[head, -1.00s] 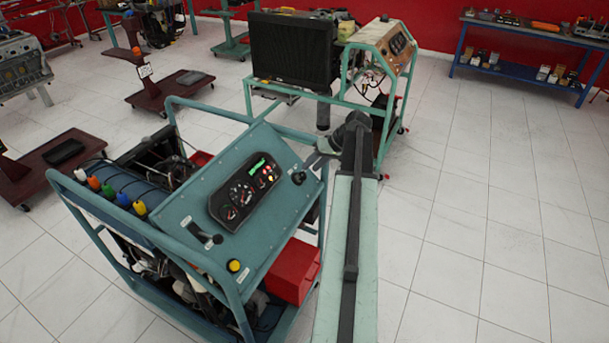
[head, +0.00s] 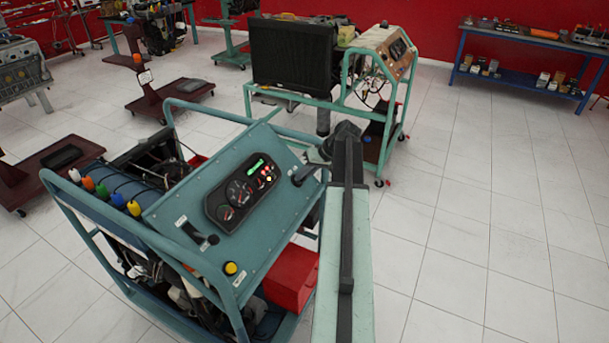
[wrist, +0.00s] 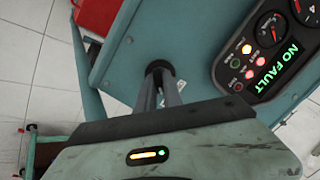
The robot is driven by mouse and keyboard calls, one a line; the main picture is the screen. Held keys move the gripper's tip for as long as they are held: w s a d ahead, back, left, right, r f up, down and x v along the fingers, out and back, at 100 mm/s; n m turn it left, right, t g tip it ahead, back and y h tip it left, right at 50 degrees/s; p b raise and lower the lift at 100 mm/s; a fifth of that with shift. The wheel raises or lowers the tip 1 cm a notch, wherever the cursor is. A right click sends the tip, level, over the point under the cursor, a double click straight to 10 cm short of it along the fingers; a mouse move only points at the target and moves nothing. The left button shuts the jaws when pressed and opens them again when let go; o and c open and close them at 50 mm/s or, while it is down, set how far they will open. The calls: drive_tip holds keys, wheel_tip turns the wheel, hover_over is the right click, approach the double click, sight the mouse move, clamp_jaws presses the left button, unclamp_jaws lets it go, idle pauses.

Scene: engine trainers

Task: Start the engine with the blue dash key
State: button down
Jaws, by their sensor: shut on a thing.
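The teal engine trainer's dash panel (head: 173,207) slopes toward me in the head view. Its black instrument cluster (head: 241,190) has round gauges, a lit green display and lit warning lamps. In the wrist view the display (wrist: 276,68) reads "NO FAULT", and yellow and red lamps glow beside it. My gripper (wrist: 161,84) is at the dark round key switch (wrist: 160,66), right of the cluster in the head view. My gripper (head: 300,178) is shut on the dash key there. The fingers hide the key; its blue colour does not show.
A black lever (head: 201,235) and a yellow button (head: 230,268) sit on the panel's near side. The teal tube frame (head: 105,222) surrounds the engine. A red box (head: 292,278) is under the panel. Another trainer (head: 372,62) stands behind. Tiled floor at right is clear.

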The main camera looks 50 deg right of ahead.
drive_tip(key=n, duration=0.4)
drive_tip(key=shift+a+h+p, duration=0.15)
drive_tip(key=shift+h+p, duration=0.15)
drive_tip(key=shift+h, duration=0.1)
drive_tip(key=n, duration=0.4)
drive_tip(key=shift+h, duration=0.3)
drive_tip(key=shift+n, duration=0.3)
drive_tip(key=c, duration=1.5)
unclamp_jaws()
drive_tip(key=shift+r, duration=0.1)
